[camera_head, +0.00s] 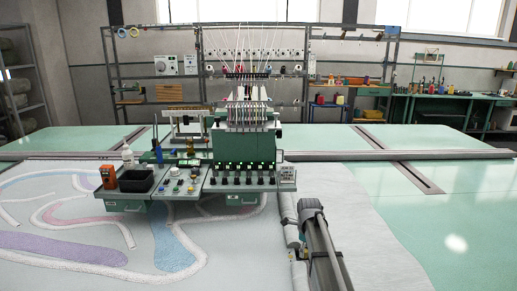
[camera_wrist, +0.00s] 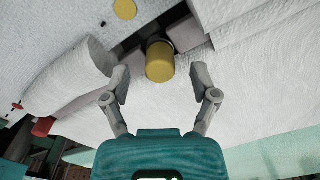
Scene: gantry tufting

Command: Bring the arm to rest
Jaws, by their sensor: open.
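My gripper (camera_wrist: 160,90) shows in the wrist view with its two grey fingers spread apart. Nothing is held between them. A yellow-capped cylinder (camera_wrist: 160,64) with a dark collar lies ahead of the fingers, at a dark gap in the white textured cloth (camera_wrist: 265,75). I cannot tell how far the cylinder is from the fingertips. In the head view my dark grey arm reaches in from the bottom right over the pale cloth. The fingers cannot be made out there.
A green tufting machine (camera_head: 245,150) with threads stands on a gantry rail (camera_head: 400,154). Its control shelf (camera_head: 205,182) carries a black bin (camera_head: 136,180), an orange box (camera_head: 108,176) and a white bottle (camera_head: 127,155). The green table (camera_head: 440,215) is clear at the right.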

